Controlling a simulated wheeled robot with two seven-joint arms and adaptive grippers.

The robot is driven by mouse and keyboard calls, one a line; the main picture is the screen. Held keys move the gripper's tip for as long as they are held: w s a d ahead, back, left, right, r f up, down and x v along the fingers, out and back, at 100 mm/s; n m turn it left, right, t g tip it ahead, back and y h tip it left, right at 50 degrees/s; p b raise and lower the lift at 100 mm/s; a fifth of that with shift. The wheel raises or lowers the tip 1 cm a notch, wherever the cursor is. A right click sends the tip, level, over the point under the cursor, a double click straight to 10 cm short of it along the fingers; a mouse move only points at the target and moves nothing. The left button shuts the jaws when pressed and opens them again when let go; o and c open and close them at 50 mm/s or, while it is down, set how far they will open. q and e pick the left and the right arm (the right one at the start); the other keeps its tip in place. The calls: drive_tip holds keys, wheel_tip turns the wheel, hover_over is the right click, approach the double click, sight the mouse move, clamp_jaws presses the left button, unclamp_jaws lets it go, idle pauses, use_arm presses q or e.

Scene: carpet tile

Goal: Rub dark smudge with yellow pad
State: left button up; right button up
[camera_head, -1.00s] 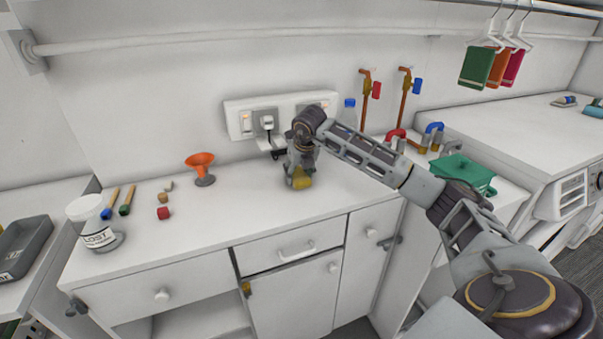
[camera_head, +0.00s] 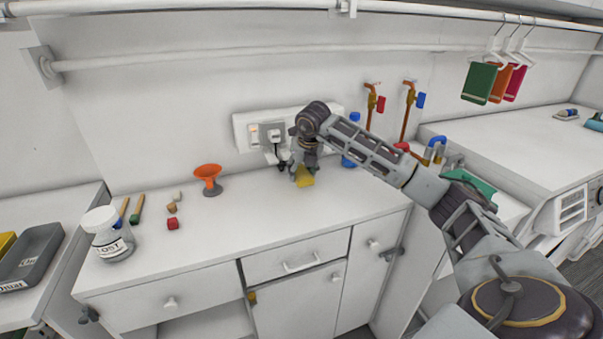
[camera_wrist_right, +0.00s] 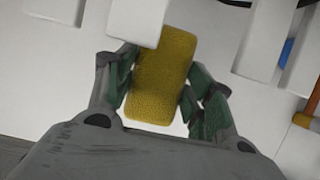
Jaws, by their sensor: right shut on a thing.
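The yellow pad (camera_head: 305,178) is held between the fingers of my right gripper (camera_head: 303,175), low over the white counter by the back wall. In the right wrist view the pad (camera_wrist_right: 162,75) fills the space between the two fingers (camera_wrist_right: 160,92), which press on its sides. I cannot tell whether the pad touches the counter. I see no dark smudge in either view; it may be hidden by the gripper or pad. My left gripper is not in view.
A socket panel (camera_head: 251,134) with a plug is on the wall just behind the gripper. The counter's front middle is clear.

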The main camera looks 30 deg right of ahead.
drive_tip(key=shift+r, duration=0.1)
idle(0.3)
drive_tip(key=shift+r+p, duration=1)
drive_tip(key=shift+r, duration=0.4)
